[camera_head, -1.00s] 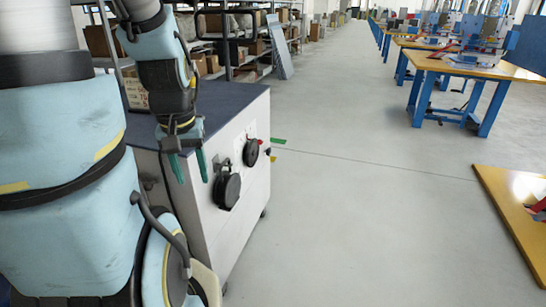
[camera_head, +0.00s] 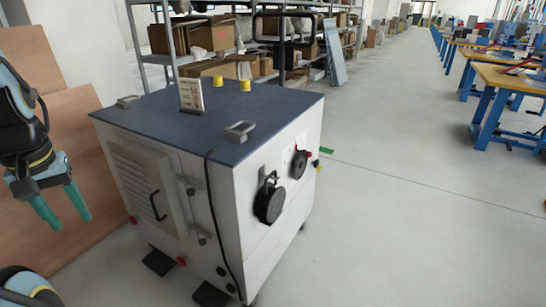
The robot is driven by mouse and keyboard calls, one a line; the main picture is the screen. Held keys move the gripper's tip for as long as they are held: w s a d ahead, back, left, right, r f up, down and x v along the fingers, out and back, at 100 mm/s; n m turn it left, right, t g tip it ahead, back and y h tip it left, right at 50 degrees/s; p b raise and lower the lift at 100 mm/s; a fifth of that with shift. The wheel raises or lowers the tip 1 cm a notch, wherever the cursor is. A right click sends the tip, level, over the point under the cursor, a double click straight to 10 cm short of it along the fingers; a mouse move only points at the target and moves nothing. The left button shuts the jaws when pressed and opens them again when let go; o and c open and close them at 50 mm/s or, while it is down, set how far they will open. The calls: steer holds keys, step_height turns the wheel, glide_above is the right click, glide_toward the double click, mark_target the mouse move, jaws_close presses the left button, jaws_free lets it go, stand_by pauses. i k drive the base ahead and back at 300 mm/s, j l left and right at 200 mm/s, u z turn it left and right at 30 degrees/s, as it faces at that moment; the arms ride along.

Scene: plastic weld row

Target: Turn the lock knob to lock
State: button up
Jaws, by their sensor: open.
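Two round black knobs sit on the right-hand side panel of a white cabinet (camera_head: 245,225) with a dark blue top. The nearer, larger black knob (camera_head: 269,200) has a metal bracket above it. The farther black knob (camera_head: 298,164) has a small red part beside it. I cannot tell which one is the lock knob. My gripper (camera_head: 66,215) hangs at the left of the head view, left of the cabinet and well apart from both knobs. Its two green fingers are spread, pointing down, with nothing between them.
The cabinet's front has a door with a black handle (camera_head: 157,205) and a hanging black cable (camera_head: 213,215). A small sign (camera_head: 191,94) and yellow caps stand on its top. Shelves with boxes stand behind. The floor (camera_head: 400,220) to the right is clear; blue-legged tables stand beyond.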

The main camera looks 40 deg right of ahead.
mark_target(316, 163)
steer(key=l+u, duration=0.2)
steer(key=l, duration=0.45)
steer(key=k+l+u, duration=0.2)
steer(key=l, duration=0.45)
steer(key=l+u, duration=0.25)
steer(key=l, duration=0.4)
steer(key=k+l, duration=0.1)
steer(key=l, duration=0.45)
steer(key=k+l, duration=0.1)
steer(key=l, duration=0.45)
steer(key=k+l, duration=0.1)
steer(key=l, duration=0.45)
steer(key=k+l, duration=0.1)
steer(key=l, duration=0.45)
